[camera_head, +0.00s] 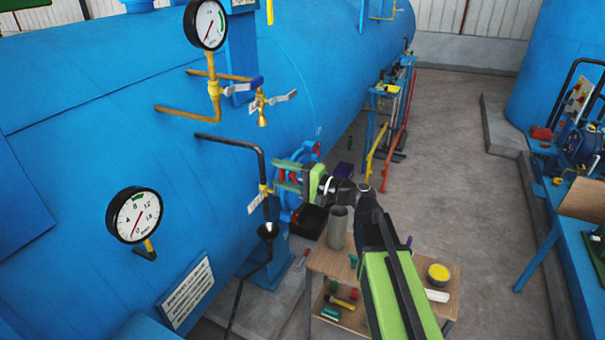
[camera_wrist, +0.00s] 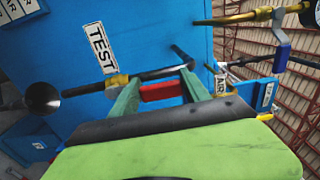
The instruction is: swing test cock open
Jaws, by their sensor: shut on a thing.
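The test cock is a small brass body (camera_head: 264,189) on a dark bent pipe that comes out of the blue vessel in the head view. A white tag hangs there and reads TEST in the wrist view (camera_wrist: 100,47). Its red lever (camera_wrist: 160,91) lies between the green fingers of my gripper (camera_wrist: 157,85), roughly along the pipe in the wrist view. My gripper (camera_head: 277,177) is shut on the lever, beside the cock in the head view. The fingers hide the ends of the lever.
A wooden cart (camera_head: 318,262) with a grey cylinder (camera_head: 338,228) stands below my arm. The floor (camera_head: 440,150) to the right is clear.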

